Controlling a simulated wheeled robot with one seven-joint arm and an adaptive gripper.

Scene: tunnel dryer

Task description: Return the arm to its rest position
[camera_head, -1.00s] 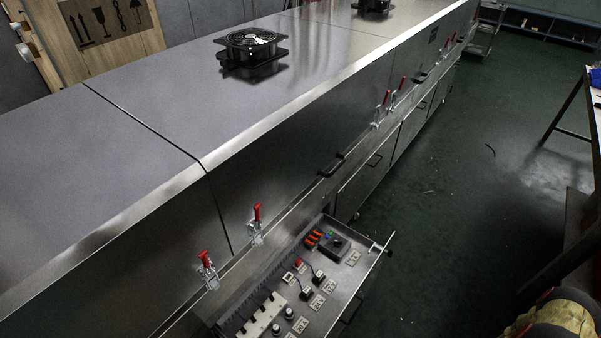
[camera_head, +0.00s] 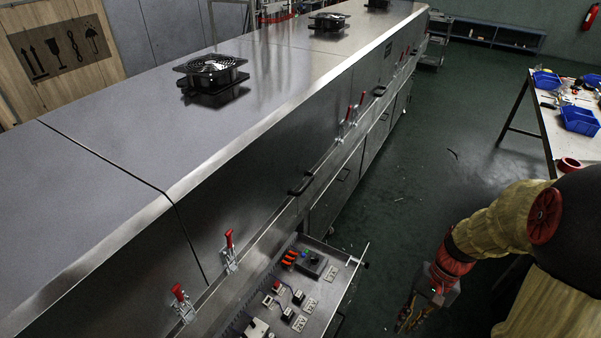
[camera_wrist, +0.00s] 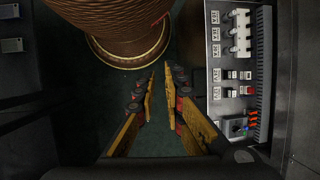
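My arm reaches in from the right edge of the head view, its gripper (camera_head: 408,318) hanging low over the dark green floor, to the right of the pulled-out control drawer. In the wrist view, my gripper (camera_wrist: 160,72) has its two yellow fingers angled toward each other with a narrow gap between the tips. Nothing is between them; the floor shows through. The gripper is apart from the drawer.
The drawer (camera_head: 339,293) of switches and sockets stands open from the steel dryer (camera_head: 250,135); it also shows in the wrist view (camera_wrist: 214,100). A table (camera_head: 562,140) with blue bins stands at right. Floor between is clear.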

